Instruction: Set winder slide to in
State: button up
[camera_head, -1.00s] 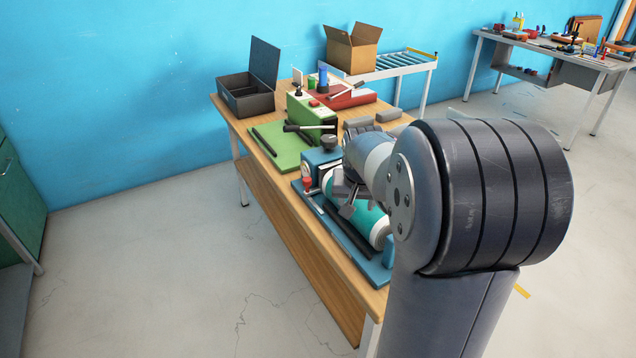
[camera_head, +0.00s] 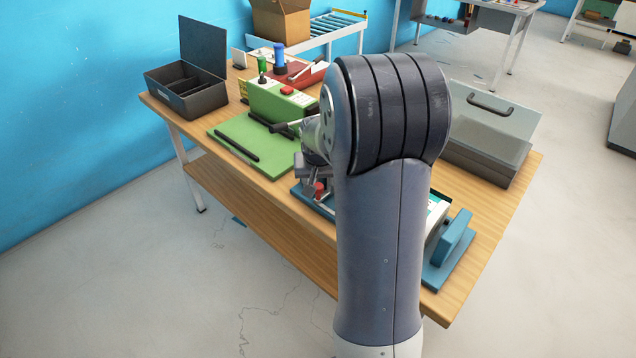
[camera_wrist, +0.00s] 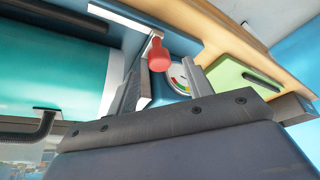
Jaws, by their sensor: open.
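The winder is a blue unit (camera_head: 450,240) on the near part of the wooden table, largely hidden behind my arm in the head view. Its teal roll (camera_wrist: 50,70) fills the left of the wrist view. A red knob (camera_wrist: 159,54) on a pale stem stands beside the roll; it also shows in the head view (camera_head: 319,189). A round dial gauge (camera_wrist: 182,84) sits behind the knob. My gripper (camera_wrist: 164,64) is open, with its two fingers to either side of the knob in the picture; I cannot tell whether they touch it.
A green board with a black bar (camera_head: 236,147) and a green block machine (camera_head: 282,102) lie left of the winder. A dark open box (camera_head: 188,98) stands at the table's far left. A grey case with a clear lid (camera_head: 490,125) stands at right. A cardboard box (camera_head: 281,20) is behind.

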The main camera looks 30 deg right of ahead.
jog(key=shift+x, duration=1.45)
jog(key=shift+c, duration=0.4)
grip_shut()
